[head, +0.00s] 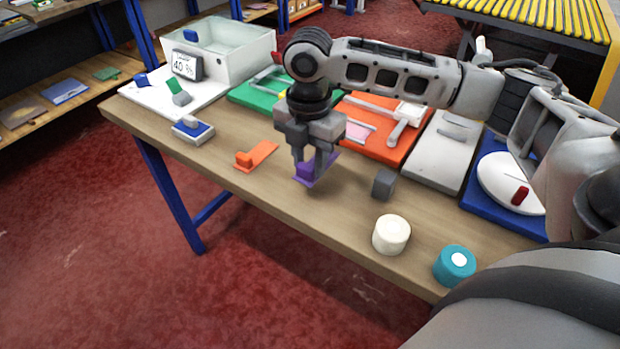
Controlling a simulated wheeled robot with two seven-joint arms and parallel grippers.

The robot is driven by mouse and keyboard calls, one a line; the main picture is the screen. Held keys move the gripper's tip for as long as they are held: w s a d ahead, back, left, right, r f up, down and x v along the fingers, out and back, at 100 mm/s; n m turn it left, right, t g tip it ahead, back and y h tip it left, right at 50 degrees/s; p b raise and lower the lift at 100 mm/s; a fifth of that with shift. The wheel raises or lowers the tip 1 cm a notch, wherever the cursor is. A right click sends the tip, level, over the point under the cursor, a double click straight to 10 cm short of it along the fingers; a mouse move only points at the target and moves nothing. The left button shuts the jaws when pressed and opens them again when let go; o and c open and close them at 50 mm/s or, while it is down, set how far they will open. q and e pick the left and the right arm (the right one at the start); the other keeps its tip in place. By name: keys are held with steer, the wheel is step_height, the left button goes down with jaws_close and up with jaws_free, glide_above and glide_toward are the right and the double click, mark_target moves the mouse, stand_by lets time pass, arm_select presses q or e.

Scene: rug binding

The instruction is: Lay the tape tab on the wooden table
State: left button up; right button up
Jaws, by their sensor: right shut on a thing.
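My right gripper (314,172) reaches down over the middle of the wooden table (222,158). It is shut on a purple tab (327,165), a flat piece with a small raised block between the fingers. The fingers hide part of the tab. It is at or just above the table top; I cannot tell whether it touches. A similar orange tab (262,155) lies flat on the table to the left. I cannot tell by label which one is the tape tab. My left gripper is not in view.
A grey cube (384,183), a white roll (391,235) and a teal roll (454,265) stand to the right. Green (246,94), orange (398,150), white (440,160) and blue (479,203) boards line the back. A blue-topped block (192,130) sits at left.

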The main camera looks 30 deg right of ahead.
mark_target(310, 181)
steer(key=f, duration=0.2)
steer(key=s+f, duration=0.1)
steer(key=shift+s+a+f, duration=0.1)
steer(key=shift+a+f, duration=0.2)
steer(key=shift+f, duration=0.5)
steer(key=o, duration=1)
steer(key=shift+c, duration=0.2)
step_height(310, 181, up, 12)
steer(key=shift+r+p, duration=0.1)
steer(key=shift+p, duration=0.25)
